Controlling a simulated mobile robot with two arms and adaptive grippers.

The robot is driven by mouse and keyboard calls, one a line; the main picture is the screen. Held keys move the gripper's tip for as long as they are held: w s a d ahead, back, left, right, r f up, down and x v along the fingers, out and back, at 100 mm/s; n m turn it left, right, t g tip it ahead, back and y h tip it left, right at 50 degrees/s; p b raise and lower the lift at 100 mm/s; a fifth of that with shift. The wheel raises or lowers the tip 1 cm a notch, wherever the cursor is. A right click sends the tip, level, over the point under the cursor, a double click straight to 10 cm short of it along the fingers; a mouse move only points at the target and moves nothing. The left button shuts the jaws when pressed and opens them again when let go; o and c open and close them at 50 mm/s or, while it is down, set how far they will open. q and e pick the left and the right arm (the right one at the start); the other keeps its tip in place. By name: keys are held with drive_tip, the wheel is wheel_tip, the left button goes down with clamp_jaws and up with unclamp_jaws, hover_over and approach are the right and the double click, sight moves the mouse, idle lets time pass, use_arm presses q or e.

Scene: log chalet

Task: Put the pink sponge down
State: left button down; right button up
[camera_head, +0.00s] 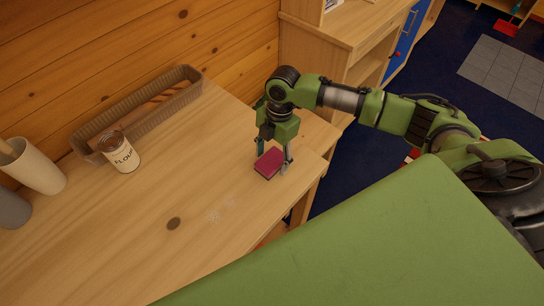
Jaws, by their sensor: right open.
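The pink sponge (269,164), a small dark pink block, rests on the wooden table (150,215) near its right edge. My right gripper (274,160) points down over it, with its fingers apart, one on each side of the sponge. Whether a fingertip touches the sponge I cannot tell. My left gripper is not in view.
A flour jar (121,154) stands at the left, beside a long woven basket (146,122) along the log wall. A cream cup (34,168) and a grey one (11,209) stand at the far left. The middle of the table is clear.

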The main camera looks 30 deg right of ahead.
sight(276, 155)
drive_tip(key=shift+w+d+r, duration=0.1)
drive_tip(key=shift+r, duration=0.35)
wheel_tip(276, 155, up, 11)
drive_tip(key=d+b, duration=0.1)
drive_tip(key=b, duration=0.2)
drive_tip(key=shift+w+d, duration=0.2)
drive_tip(key=shift+d, duration=0.05)
